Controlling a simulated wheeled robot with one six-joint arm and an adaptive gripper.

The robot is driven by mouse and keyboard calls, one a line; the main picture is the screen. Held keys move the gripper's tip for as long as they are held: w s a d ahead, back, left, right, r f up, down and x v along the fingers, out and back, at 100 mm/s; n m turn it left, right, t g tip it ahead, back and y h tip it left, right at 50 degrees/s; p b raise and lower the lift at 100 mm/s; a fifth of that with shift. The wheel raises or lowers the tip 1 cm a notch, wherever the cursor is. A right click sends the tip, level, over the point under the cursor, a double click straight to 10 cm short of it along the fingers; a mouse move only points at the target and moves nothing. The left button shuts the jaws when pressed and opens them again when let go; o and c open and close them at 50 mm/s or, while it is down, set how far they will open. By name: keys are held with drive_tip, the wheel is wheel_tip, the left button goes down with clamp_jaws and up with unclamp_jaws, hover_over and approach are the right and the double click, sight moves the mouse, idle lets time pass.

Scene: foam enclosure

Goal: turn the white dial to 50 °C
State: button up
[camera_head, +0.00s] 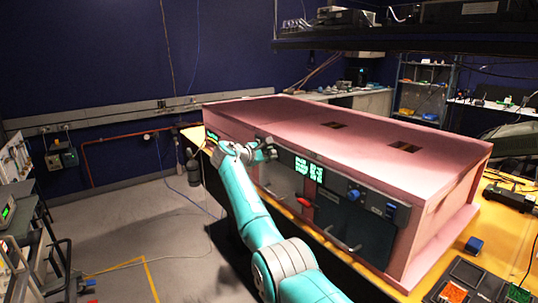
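The pink foam enclosure (330,125) stands on the bench with a dark front panel (350,222). My gripper (268,152) is at the upper left of this panel, close to its front. It is small and seen from behind, so its finger opening cannot be made out. I cannot pick out a white dial; the gripper and wrist cover part of the panel. A green lit display (308,168) is just right of the gripper. Its reading is too small to be sure of.
A blue knob (354,195), a red handle (304,203) and grey bar handles (342,238) stick out from the panel. Black trays (480,280) and a blue block (473,245) lie on the bench at right. The floor at left is mostly clear.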

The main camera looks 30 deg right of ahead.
clamp_jaws()
drive_tip(key=shift+f+m, duration=0.1)
drive_tip(key=shift+m, duration=0.2)
drive_tip(key=shift+f+m+t+h, duration=0.1)
drive_tip(key=shift+m+t+h, duration=0.2)
drive_tip(key=shift+m+t, duration=0.3)
drive_tip(key=m+t+h, duration=0.1)
drive_tip(key=m, duration=0.2)
drive_tip(key=shift+s+f+m, duration=0.1)
drive_tip(key=shift+f+m, duration=0.05)
drive_tip(key=shift+m, duration=0.25)
drive_tip(key=shift+f+m+t+h, duration=0.15)
drive_tip(key=shift+m+h, duration=0.7)
drive_tip(key=shift+m, duration=1.2)
drive_tip(key=shift+f+m+t+h, duration=0.15)
drive_tip(key=shift+m+h, duration=0.7)
drive_tip(key=shift+m, duration=1.5)
